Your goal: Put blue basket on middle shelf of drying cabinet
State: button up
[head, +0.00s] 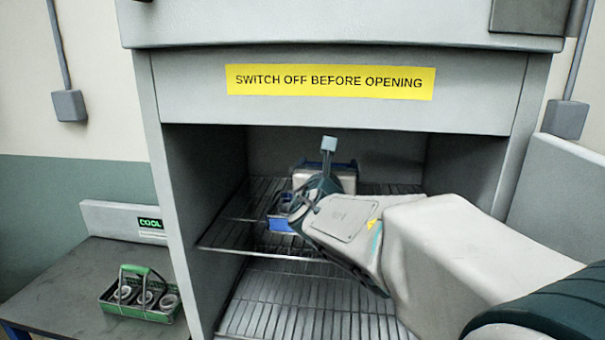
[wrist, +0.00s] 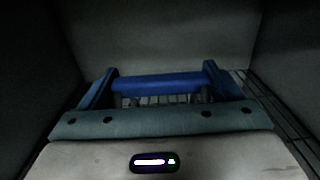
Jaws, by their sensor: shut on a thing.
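The blue basket (head: 278,224) is inside the drying cabinet (head: 340,105), at the level of the middle shelf (head: 226,236), a wire rack. My arm hides much of it. Its blue handle (wrist: 157,83) lies across the middle of the wrist view. My gripper (head: 285,208) is shut on the handle, its fingertips mostly hidden. The basket looks upright. I cannot tell whether its bottom touches the rack.
A lower wire rack (head: 300,300) is below and looks empty. A green basket (head: 140,295) with several rings stands on a dark table (head: 60,290) at left, by a COOL sign (head: 150,224).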

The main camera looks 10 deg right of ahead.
jog(key=shift+f, duration=0.65)
jog(key=shift+f+b, duration=0.15)
jog(key=shift+b, duration=0.25)
